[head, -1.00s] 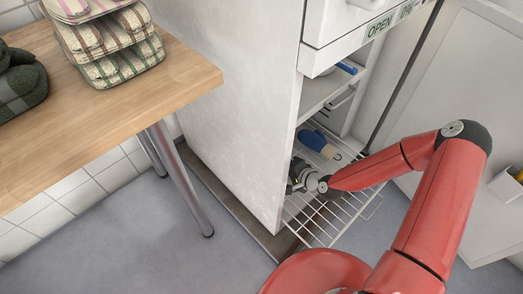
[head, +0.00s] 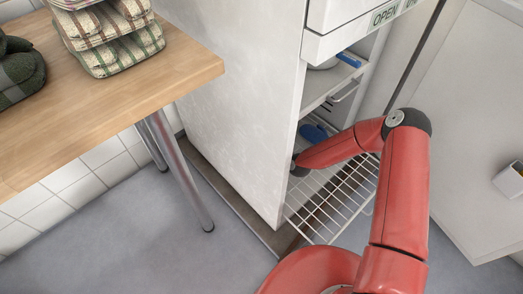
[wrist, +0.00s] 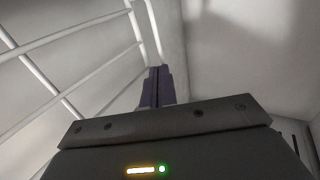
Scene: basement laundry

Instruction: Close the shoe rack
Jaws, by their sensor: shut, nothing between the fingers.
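The shoe rack (head: 336,203) is a white wire shelf low in the white cabinet (head: 235,100), and it sticks out past the cabinet front. Its white bars (wrist: 75,41) also show in the wrist view at the upper left. My gripper (wrist: 156,72) is shut and empty, its dark fingers together close beside the rack's bars. I cannot tell whether it touches them. In the head view my red arm reaches into the cabinet over the rack, and the gripper itself is hidden behind the cabinet's side wall and my arm.
A blue item (head: 313,133) lies inside the cabinet behind my arm. The cabinet door (head: 468,120) stands open at the right, with a small white holder (head: 511,180) on it. A wooden table (head: 120,100) with folded cloths (head: 108,38) stands left. The grey floor (head: 120,245) is clear.

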